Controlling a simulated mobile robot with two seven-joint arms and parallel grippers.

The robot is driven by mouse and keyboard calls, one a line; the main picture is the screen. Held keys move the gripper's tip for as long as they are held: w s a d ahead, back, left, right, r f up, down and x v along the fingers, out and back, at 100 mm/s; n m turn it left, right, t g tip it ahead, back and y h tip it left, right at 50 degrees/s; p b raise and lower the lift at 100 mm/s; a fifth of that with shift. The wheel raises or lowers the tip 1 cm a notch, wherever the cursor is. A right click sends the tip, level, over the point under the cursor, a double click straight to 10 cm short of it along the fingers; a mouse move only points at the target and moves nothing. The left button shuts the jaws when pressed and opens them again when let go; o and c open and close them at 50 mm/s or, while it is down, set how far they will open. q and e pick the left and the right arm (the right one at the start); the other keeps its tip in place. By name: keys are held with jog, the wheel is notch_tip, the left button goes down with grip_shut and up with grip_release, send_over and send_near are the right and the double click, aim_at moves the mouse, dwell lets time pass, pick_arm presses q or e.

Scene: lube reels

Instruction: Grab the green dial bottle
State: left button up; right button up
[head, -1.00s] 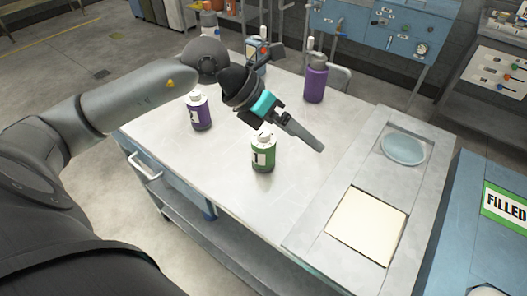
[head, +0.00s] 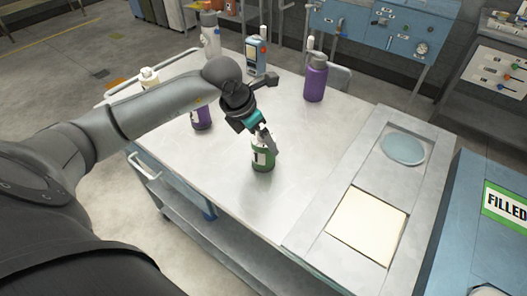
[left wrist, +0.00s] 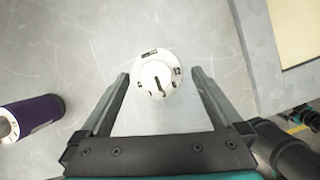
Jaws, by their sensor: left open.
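The green dial bottle (head: 263,158) stands upright on the metal table, with a white label and a white top. In the left wrist view its round white dial top (left wrist: 158,80) shows numbers and a black pointer mark. My left gripper (head: 266,140) is directly above and behind the bottle in the head view, partly covering its top. In the left wrist view the open jaws (left wrist: 160,82) lie one on each side of the dial, with visible gaps. My right gripper is not in view.
A purple dial bottle (head: 201,118) stands left of the green one, partly behind my arm. It also shows in the left wrist view (left wrist: 33,115). A larger purple bottle (head: 315,80), a blue device (head: 255,56) and a grey bottle (head: 209,36) stand farther back. A tray surface (head: 367,226) lies right.

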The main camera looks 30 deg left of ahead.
pick_arm(q)
jog(key=shift+x, duration=2.65)
jog(key=shift+w+a, duration=0.1)
jog(key=shift+r, duration=0.1)
jog(key=c, duration=1.5)
jog(key=shift+c, duration=0.3)
jog(key=shift+r, duration=0.15)
